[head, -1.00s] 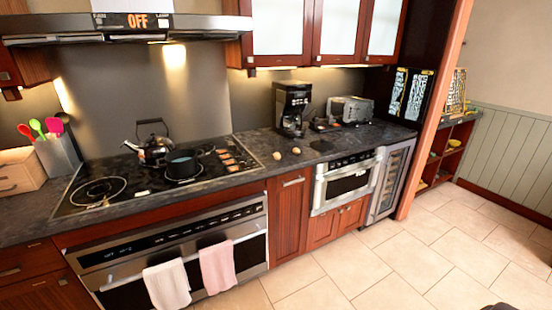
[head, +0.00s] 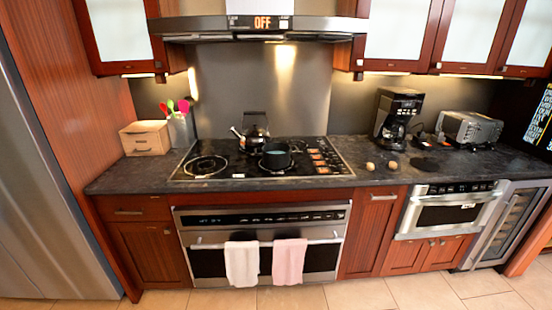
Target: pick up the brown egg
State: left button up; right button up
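Two small egg-shaped things lie side by side on the dark countertop, to the right of the cooktop and in front of the coffee maker. The left one (head: 370,166) looks pale tan. The right one (head: 392,165) looks tan to brownish. They are too small to tell surely which is the brown egg. They lie a little apart, with nothing covering them. Neither of my grippers shows in the head view.
The cooktop (head: 215,171) holds a kettle (head: 255,132) and a dark pot (head: 276,157). A coffee maker (head: 396,117) and toaster (head: 469,128) stand behind and right of the eggs. A microwave drawer (head: 449,210) is below the counter (head: 330,184). Floor is clear in front.

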aim_at(370, 167)
jog(key=i+l, duration=0.15)
jog(key=l, duration=0.15)
jog(key=i+l+u, duration=0.15)
jog(key=l, duration=0.15)
jog(key=i+l, duration=0.15)
jog(key=l, duration=0.15)
jog(key=i+l+u, duration=0.1)
jog(key=l, duration=0.25)
